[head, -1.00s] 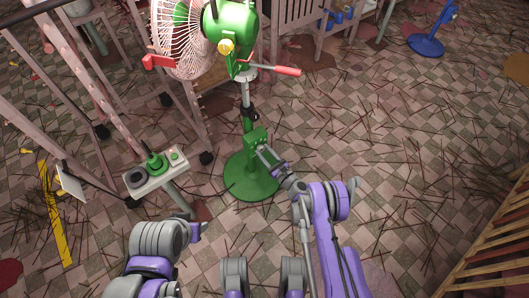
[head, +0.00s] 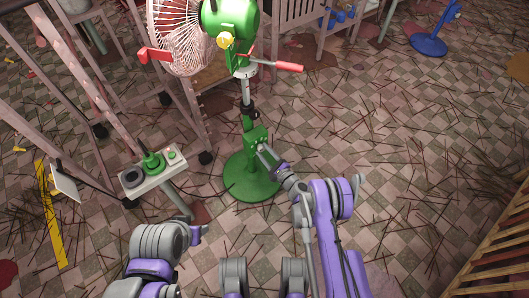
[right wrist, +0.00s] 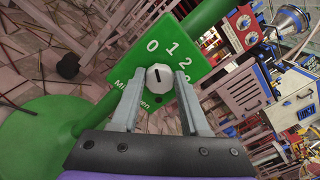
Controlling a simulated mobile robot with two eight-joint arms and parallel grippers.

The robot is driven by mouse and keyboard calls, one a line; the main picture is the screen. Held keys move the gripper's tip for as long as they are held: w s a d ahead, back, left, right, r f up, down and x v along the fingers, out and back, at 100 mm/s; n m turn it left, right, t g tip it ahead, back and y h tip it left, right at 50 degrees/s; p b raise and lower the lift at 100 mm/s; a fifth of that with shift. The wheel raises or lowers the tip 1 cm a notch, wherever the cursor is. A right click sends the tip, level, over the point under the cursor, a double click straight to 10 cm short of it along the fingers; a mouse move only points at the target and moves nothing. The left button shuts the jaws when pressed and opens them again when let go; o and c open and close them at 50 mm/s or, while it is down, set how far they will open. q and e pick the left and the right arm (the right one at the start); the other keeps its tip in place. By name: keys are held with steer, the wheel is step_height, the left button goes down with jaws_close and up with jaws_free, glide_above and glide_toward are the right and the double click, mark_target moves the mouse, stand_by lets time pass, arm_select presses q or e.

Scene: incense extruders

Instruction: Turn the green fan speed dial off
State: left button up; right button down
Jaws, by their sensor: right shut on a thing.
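The green fan (head: 231,20) stands on a green round base (head: 250,182). A green control box (head: 255,137) sits low on its pole. In the right wrist view the box face (right wrist: 192,48) carries the numbers 0, 1 and 2, with another partly hidden. Its small pale dial knob (right wrist: 158,77) has a dark pointer line that runs roughly up and down in the picture, its upper end towards the 0. My right gripper (head: 264,150) is at the box, its fingers (right wrist: 157,82) shut on the knob from both sides. My left gripper is not in view.
A post with a grey panel (head: 153,174) bearing a green knob stands left of the fan base. A wheeled metal frame is behind it. A red-handled lever (head: 289,66) sticks out under the fan head. The tiled floor right of the fan is open, strewn with thin sticks.

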steer(key=shift+w, duration=0.1)
stand_by(0.4)
steer(key=shift+c, duration=2)
jaws_free()
steer(key=shift+a, duration=0.1)
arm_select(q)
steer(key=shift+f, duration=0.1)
